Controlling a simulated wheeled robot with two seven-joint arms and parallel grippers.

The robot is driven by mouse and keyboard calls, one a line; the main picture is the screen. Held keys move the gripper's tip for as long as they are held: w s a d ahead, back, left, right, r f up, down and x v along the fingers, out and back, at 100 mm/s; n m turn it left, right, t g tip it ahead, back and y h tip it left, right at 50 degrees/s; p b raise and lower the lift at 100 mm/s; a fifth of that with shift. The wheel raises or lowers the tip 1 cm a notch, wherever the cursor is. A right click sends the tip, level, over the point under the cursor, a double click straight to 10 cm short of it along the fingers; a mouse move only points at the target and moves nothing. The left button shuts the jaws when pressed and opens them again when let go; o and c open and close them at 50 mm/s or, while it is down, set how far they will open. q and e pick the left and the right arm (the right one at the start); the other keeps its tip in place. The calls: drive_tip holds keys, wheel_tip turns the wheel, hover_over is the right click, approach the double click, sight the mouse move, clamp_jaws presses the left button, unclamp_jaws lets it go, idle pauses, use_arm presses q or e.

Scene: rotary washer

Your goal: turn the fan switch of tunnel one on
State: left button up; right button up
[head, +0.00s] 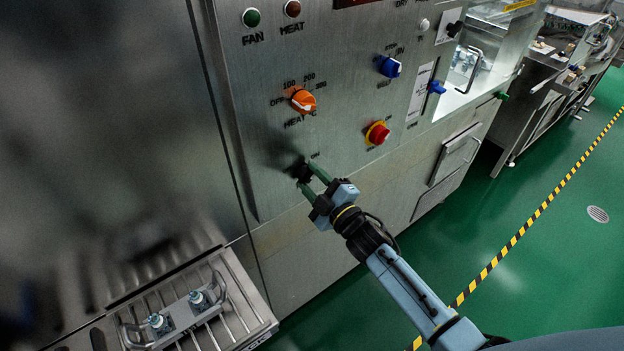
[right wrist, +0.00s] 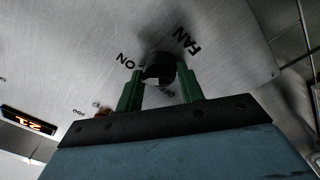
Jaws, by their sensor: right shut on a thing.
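The fan switch (head: 301,171) is a black rotary knob low on the steel control panel, under the orange heat knob. In the right wrist view the switch (right wrist: 160,68) has a light mark on its face, with the labels FAN and ON beside it; another label is partly hidden. My right gripper (head: 310,182) reaches up to the panel from below right. Its two green fingers (right wrist: 160,86) stand on either side of the switch and are shut on it. The switch's exact setting is hard to tell. My left gripper is out of view.
Above are an orange heat knob (head: 302,101), a blue knob (head: 389,66), a red button on yellow (head: 378,133) and a green FAN lamp (head: 251,17). A slatted metal rack (head: 240,290) juts out at lower left. Green floor lies open at right.

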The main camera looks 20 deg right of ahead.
drive_tip(key=shift+s+f, duration=0.15)
drive_tip(key=shift+f, duration=0.25)
drive_tip(key=o, duration=0.7)
drive_tip(key=shift+o, duration=1.2)
drive_tip(key=shift+r, duration=0.2)
drive_tip(key=b+v, duration=0.1)
drive_tip(key=v, duration=1.2)
drive_tip(key=shift+s, duration=0.15)
drive_tip(key=shift+f, duration=0.1)
